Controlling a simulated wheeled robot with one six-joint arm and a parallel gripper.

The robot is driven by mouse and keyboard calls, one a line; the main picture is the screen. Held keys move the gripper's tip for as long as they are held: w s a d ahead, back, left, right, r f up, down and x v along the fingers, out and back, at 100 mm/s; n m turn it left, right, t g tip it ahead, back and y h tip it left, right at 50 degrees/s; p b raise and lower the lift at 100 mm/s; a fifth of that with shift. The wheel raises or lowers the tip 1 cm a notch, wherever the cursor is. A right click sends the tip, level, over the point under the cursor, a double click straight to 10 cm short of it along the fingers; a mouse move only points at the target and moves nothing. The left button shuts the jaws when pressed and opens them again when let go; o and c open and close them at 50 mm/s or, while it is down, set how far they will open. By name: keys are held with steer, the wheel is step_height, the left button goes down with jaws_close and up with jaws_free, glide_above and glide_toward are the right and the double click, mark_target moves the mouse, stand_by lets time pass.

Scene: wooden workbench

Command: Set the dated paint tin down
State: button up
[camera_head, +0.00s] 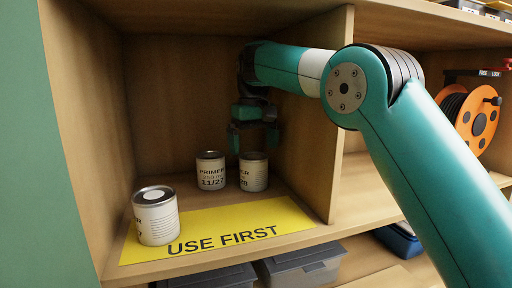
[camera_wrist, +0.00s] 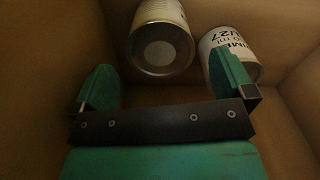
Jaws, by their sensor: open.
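Three paint tins stand in the wooden shelf compartment. One tin (camera_head: 211,171) at the back reads PRIMER and 11/27. A second tin (camera_head: 253,173) stands close to its right, its label turned partly away. The third tin (camera_head: 156,217) stands at the front left on the yellow USE FIRST mat (camera_head: 222,229). My gripper (camera_head: 254,139) is open and empty, above and behind the right back tin. In the wrist view one tin (camera_wrist: 161,38) lies ahead of the open fingers, and the dated tin (camera_wrist: 232,52) is partly hidden behind the right finger.
A compartment divider (camera_head: 332,120) rises close to the right of my arm. An orange cable reel (camera_head: 470,118) hangs in the bay to the right. Grey lidded bins (camera_head: 300,264) sit below the shelf. The middle of the yellow mat is clear.

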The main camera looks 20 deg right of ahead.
steer(key=shift+s+r, duration=0.1)
steer(key=shift+r, duration=0.2)
steer(key=shift+s, duration=0.35)
steer(key=s+a+f+n+y, duration=0.1)
steer(key=s+f, duration=0.2)
steer(key=s, duration=0.9)
steer(key=s+a+f+n+y, duration=0.1)
steer(key=s+a+f+n, duration=0.1)
steer(key=s, duration=0.9)
steer(key=s+a+f+n+y, duration=0.1)
steer(key=s+f, duration=0.4)
steer(key=s, duration=0.7)
steer(key=shift+s+a+n+y, duration=0.25)
steer(key=shift+s+n+y, duration=0.15)
steer(key=shift+y, duration=0.2)
steer(key=shift+w+f, duration=0.1)
